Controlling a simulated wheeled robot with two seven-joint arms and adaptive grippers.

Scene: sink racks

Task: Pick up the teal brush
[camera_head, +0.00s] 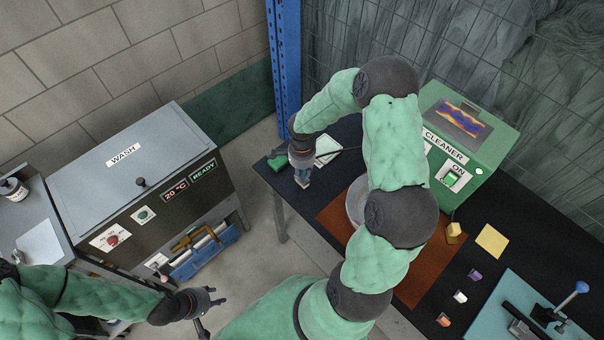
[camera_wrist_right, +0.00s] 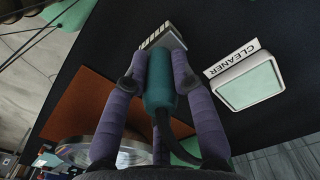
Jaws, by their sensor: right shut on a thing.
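The teal brush (camera_wrist_right: 160,82) is between the purple fingers of my right gripper (camera_wrist_right: 157,66) in the right wrist view. Its pale bristle end (camera_wrist_right: 162,38) points away from my wrist. My right gripper is shut on the brush body. In the head view my right gripper (camera_head: 302,172) hangs over the left end of the black table, and the brush is mostly hidden by it. I cannot tell whether the bristles touch the table. My left gripper (camera_head: 212,312) is open and empty, low in the head view, away from the table.
A white-rimmed tray (camera_wrist_right: 218,91) by a CLEANER label lies right of the brush in the wrist view. A brown mat (camera_head: 335,213) bears a round dish (camera_head: 354,203), partly behind my right arm. The green cleaner machine (camera_head: 482,137) stands behind. A grey wash machine (camera_head: 100,170) stands left.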

